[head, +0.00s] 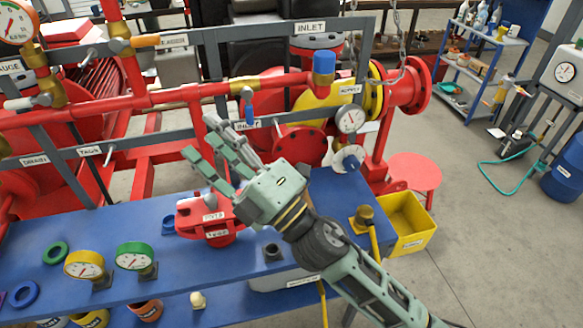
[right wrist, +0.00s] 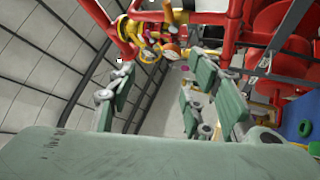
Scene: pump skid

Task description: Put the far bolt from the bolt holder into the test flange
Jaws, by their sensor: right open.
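My right gripper (head: 215,145) is open over the blue bench, with its fingers pointing up and left. Nothing shows between its fingers in the right wrist view (right wrist: 160,85). A red fitting (head: 188,222) stands on the bench just below and left of the gripper. It carries white labels, one of which seems to read TEST, and my gripper covers part of it. I cannot tell the test flange from the bolt holder there, and I cannot make out the far bolt. My left gripper is not in view.
The blue bench (head: 130,215) holds a yellow gauge (head: 84,264), a green gauge (head: 135,256) and a green ring (head: 55,253). Red pipes and a grey labelled rail (head: 130,150) stand behind it. A yellow bin (head: 408,222) is at the right. Open floor lies beyond it.

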